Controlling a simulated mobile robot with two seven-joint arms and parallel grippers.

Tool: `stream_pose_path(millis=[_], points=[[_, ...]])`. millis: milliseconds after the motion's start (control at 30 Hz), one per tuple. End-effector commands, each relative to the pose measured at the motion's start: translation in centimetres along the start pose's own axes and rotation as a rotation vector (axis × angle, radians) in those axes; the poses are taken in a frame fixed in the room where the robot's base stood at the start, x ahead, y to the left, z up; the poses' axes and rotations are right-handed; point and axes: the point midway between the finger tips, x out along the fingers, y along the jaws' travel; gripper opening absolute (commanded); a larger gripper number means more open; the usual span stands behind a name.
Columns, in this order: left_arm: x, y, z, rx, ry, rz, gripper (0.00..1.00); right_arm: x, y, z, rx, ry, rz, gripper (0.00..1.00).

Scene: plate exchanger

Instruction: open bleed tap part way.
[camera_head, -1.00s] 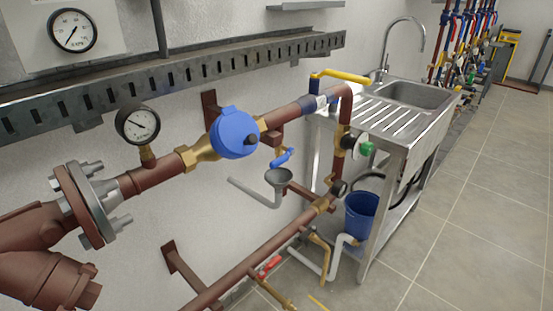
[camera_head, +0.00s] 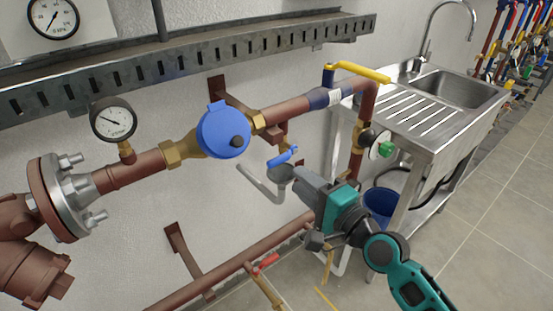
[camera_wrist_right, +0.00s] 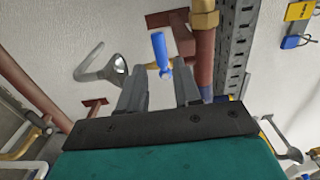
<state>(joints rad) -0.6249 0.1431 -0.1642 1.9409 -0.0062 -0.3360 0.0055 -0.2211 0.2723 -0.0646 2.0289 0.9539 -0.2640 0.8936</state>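The bleed tap (camera_head: 283,156) has a small blue lever handle and sits below the pipe, just under the blue round meter (camera_head: 223,131). In the right wrist view the blue handle (camera_wrist_right: 161,52) lies ahead of the fingers, roughly in line with the gap between them. My right gripper (camera_head: 300,174) is just below and right of the tap in the head view. Its two fingers (camera_wrist_right: 160,78) are apart with nothing held between them. I cannot tell whether a fingertip touches the handle. My left gripper is not in view.
A grey funnel (camera_wrist_right: 118,64) with a bent drain pipe (camera_head: 262,187) is beside the tap; my gripper partly hides it in the head view. A slotted cable tray (camera_head: 200,67) runs above the pipe. A steel sink (camera_head: 455,92) and blue bucket (camera_head: 379,203) stand right.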

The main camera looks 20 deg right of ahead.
Motion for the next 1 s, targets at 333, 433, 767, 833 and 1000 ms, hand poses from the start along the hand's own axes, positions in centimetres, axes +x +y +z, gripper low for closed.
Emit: stream_pose_path(millis=[333, 433, 767, 833, 1000], points=[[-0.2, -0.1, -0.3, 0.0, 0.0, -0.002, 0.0, 6.5, -0.1, 0.0, -0.002, 0.0, -0.002, 0.33], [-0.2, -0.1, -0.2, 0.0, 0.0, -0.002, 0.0, 7.8, 0.0, 0.1, -0.002, 0.0, 0.0, 0.33], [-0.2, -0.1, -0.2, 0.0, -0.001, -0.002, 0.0, 9.2, 0.0, 0.1, -0.004, 0.0, 0.001, 0.33], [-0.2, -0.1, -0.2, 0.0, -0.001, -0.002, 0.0, 9.2, 0.1, 0.1, -0.004, 0.0, 0.001, 0.33], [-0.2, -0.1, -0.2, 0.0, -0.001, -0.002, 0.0, 9.2, 0.1, 0.1, -0.004, 0.0, 0.001, 0.25]])
